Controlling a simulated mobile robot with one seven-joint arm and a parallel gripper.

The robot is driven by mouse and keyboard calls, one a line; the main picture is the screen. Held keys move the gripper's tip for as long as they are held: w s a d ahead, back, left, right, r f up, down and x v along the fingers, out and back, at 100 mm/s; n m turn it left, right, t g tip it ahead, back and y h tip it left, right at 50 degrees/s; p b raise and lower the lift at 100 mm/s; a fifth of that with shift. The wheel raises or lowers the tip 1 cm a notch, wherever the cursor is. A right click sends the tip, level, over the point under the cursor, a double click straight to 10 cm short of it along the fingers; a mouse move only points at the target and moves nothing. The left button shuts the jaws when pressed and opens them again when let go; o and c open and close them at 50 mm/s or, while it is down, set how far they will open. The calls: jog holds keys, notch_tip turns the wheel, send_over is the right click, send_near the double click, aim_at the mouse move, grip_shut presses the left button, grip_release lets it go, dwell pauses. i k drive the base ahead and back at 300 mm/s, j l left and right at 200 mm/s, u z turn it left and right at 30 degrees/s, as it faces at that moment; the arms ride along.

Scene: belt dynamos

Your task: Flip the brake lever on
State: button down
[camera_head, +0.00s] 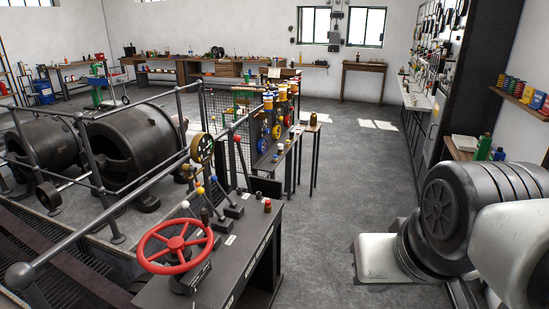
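A dark control console (262,222) stands in front of me at the lower middle. My gripper is out of view.
A red handwheel (176,246) stands at the console's near end. A round gauge (202,148) and metal railings (92,150) stand at the left, by dark dynamos (134,146). A shelf (522,102) juts out at the right. The grey floor (335,190) between console and arm is clear.

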aim_at(237, 138)
jog(key=i+l, duration=0.45)
jog(key=l, duration=0.2)
jog(key=i+l+u, duration=0.1)
jog(key=i+l, duration=0.55)
jog(key=i, duration=0.2)
jog(key=i+l+u, duration=0.15)
jog(key=i+l, duration=0.2)
jog(key=i, duration=0.25)
jog(key=i+j, duration=0.25)
jog(key=i, duration=0.2)
jog(key=i+j, duration=0.2)
jog(key=i, duration=0.25)
jog(key=j+u, duration=0.05)
